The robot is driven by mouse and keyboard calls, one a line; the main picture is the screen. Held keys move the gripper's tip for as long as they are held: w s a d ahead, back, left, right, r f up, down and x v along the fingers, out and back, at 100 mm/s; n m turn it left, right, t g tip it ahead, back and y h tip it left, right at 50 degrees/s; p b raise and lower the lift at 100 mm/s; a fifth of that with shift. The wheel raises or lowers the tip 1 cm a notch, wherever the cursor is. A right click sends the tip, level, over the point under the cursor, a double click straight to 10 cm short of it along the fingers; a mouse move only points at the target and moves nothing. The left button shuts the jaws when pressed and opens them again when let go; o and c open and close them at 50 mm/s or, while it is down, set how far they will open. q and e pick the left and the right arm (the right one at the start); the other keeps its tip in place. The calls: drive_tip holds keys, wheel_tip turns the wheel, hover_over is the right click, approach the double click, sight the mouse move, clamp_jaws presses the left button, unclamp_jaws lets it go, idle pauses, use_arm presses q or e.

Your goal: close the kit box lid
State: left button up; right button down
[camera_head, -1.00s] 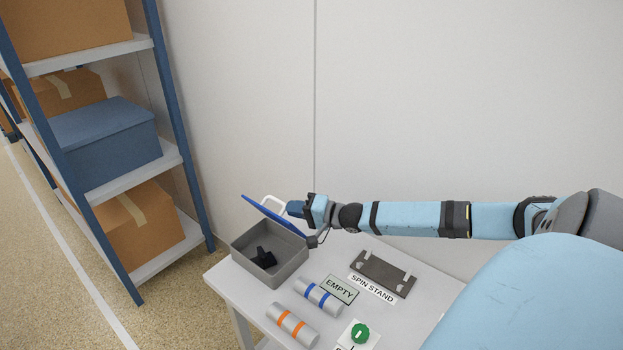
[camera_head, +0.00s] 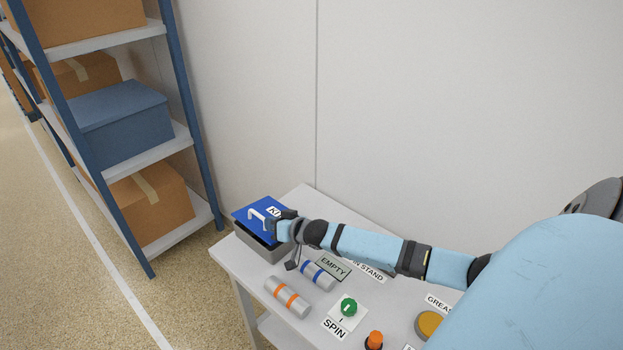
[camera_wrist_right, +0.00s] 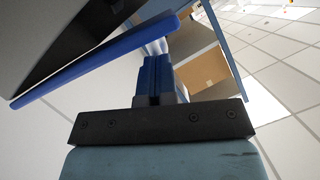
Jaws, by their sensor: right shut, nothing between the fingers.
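The kit box (camera_head: 262,250) is a grey box at the table's far left corner. Its blue lid (camera_head: 250,211) has a white handle and a partly hidden label. The lid is low over the box but tilted, with a dark gap under its near edge. The right wrist view also shows the lid (camera_wrist_right: 100,60) at an angle to the grey box (camera_wrist_right: 50,30). My right gripper (camera_head: 275,228) is shut and empty at the lid's right side, close to the handle; I cannot tell whether it touches. Its closed fingers (camera_wrist_right: 158,75) show in the wrist view. My left gripper is out of view.
On the white table (camera_head: 240,262) are a blue-banded cylinder (camera_head: 318,276), an orange-banded cylinder (camera_head: 288,297), an EMPTY label (camera_head: 333,267), a green SPIN knob (camera_head: 348,307) and an orange button (camera_head: 374,340). A shelf rack (camera_head: 190,110) stands left; a wall is behind.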

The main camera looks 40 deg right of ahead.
drive_tip(key=shift+a+f+n+h, duration=0.3)
drive_tip(key=shift+f+n, duration=0.2)
drive_tip(key=shift+f, duration=0.05)
drive_tip(key=shift+w+r, duration=0.1)
